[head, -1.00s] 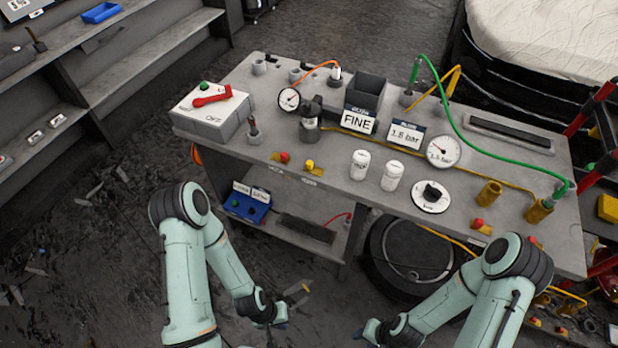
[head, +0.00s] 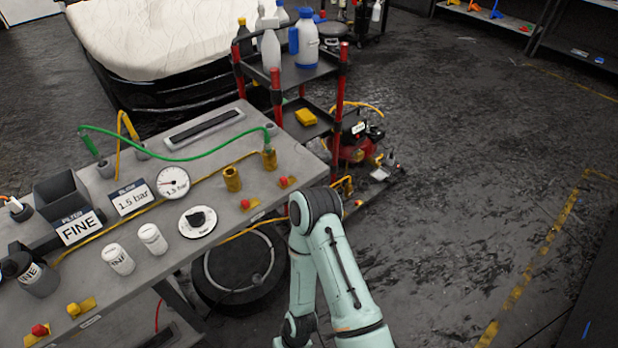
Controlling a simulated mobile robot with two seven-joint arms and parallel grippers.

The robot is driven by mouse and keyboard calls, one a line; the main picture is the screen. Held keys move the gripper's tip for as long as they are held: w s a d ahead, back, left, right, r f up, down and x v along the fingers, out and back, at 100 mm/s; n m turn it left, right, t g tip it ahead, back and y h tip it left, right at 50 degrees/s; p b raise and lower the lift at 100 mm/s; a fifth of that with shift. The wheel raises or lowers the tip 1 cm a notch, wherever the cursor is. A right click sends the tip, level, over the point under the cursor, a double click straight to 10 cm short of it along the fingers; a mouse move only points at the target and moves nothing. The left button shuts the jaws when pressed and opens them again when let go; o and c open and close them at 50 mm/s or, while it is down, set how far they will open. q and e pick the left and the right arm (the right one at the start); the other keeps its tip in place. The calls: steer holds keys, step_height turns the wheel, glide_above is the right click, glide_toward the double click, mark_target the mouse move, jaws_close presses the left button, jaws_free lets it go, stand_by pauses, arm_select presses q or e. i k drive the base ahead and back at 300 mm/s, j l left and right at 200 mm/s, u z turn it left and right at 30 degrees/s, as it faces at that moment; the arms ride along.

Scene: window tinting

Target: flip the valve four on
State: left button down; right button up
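Several small valves line the front edge of the grey bench. A red-knobbed valve (head: 39,329) and a yellow-knobbed valve (head: 73,309) are at the lower left. Another red-knobbed valve (head: 245,203) and a last red-knobbed valve (head: 283,181) are near the bench's right end. I cannot read a number on any of them. My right gripper (head: 281,342) is at the bottom edge, mostly cut off, below and apart from the bench. Whether it is open or shut does not show. My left gripper is out of view.
The bench (head: 205,243) carries a round gauge (head: 173,182), a black dial (head: 197,221), white canisters (head: 152,238) and a green hose (head: 180,157). A black round drum (head: 240,265) stands beneath. A red-posted cart (head: 341,100) adjoins the right end. The floor at right is clear.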

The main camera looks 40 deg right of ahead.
mark_target(283, 180)
steer(key=z, duration=1.3)
